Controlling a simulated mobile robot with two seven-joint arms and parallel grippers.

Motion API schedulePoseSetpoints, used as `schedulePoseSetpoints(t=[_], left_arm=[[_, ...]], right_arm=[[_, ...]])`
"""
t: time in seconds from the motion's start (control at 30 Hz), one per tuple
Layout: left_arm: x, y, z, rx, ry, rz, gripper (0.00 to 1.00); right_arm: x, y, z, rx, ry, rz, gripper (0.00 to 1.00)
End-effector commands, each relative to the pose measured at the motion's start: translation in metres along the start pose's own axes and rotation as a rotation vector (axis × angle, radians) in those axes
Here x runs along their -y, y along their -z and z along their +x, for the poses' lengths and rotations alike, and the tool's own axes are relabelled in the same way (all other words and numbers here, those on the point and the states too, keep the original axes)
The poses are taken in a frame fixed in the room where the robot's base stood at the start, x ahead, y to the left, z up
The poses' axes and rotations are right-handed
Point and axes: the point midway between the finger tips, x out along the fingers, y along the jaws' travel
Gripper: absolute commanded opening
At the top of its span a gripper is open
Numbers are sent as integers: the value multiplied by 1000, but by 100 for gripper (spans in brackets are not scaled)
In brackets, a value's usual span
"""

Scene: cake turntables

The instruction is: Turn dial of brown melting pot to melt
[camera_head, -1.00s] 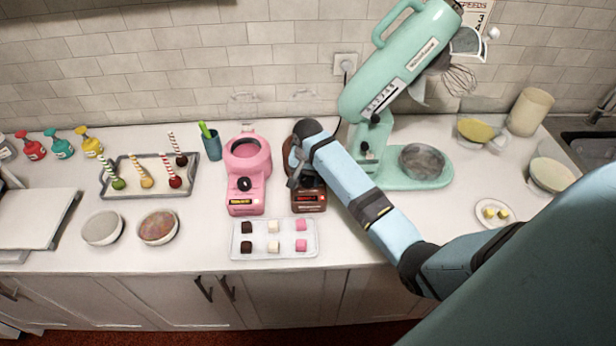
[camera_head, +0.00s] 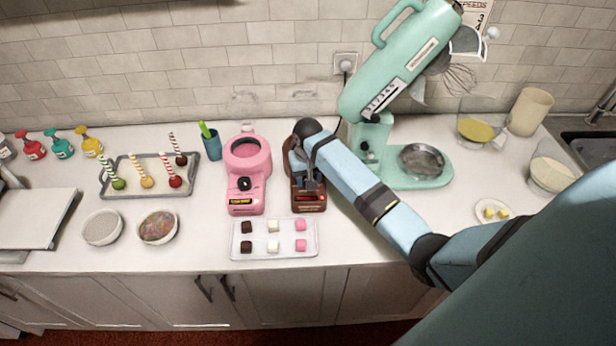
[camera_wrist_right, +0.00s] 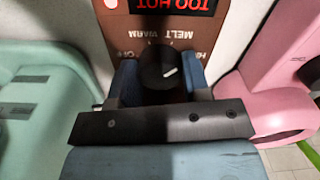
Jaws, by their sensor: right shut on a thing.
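The brown melting pot (camera_head: 308,200) stands on the counter, partly hidden by my right arm. In the right wrist view its brown front panel (camera_wrist_right: 115,35) carries a red "TOO HOT" display (camera_wrist_right: 172,5) and labels including OFF, MELT and WARM. The black dial (camera_wrist_right: 158,66) sits below the labels. Its short white mark is on the right side of the dial. My right gripper (camera_wrist_right: 158,82) has one finger on each side of the dial and is shut on it. It also shows in the head view (camera_head: 311,186). My left gripper is out of view.
A pink melting pot (camera_head: 246,190) stands close on the left. A mint stand mixer (camera_head: 400,85) is on the right. A tray of chocolate pieces (camera_head: 274,258) lies in front. Bowls and a cake-pop tray (camera_head: 150,192) are farther left.

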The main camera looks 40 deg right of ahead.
Motion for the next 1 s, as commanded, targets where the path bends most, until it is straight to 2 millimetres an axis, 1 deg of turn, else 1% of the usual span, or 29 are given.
schedulePoseSetpoints(t=[0.2,0.5,0.73,1.0], left_arm=[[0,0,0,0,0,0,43],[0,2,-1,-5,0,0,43],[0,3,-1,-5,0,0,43],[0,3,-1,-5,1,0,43]], right_arm=[[-1,1,-1,-3,-2,-176,20],[0,1,-1,-3,0,-341,20],[0,1,-1,-3,0,-396,20],[0,1,-1,-4,0,-407,20]])
